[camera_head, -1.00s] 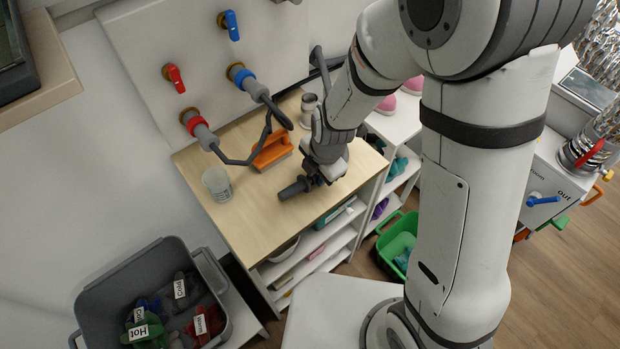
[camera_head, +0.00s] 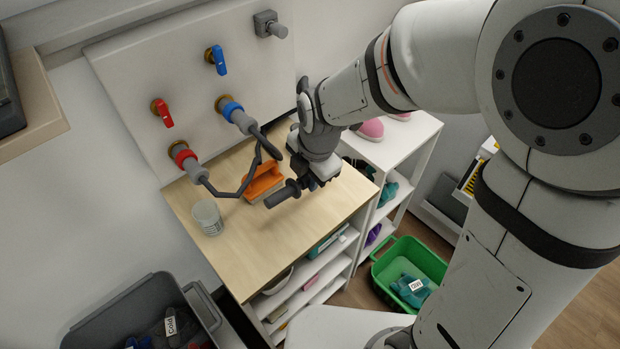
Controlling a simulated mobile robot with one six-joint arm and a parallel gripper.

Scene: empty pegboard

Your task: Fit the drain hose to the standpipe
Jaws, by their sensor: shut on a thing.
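My gripper (camera_head: 313,183) is shut on a dark grey cylindrical piece (camera_head: 283,194), which looks like the end of the drain hose. It points left and slightly down, above the wooden worktop. The rest of the hose cannot be made out behind the gripper. A grey square fitting with a short round spout (camera_head: 270,25), likely the standpipe, is on the white board at upper right. It is well apart from the held piece, and nothing is fitted on its spout.
Grey hoses with blue (camera_head: 231,108) and red (camera_head: 180,153) collars are on the board, below blue and red valves. A green crate (camera_head: 425,257) is on the floor at right.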

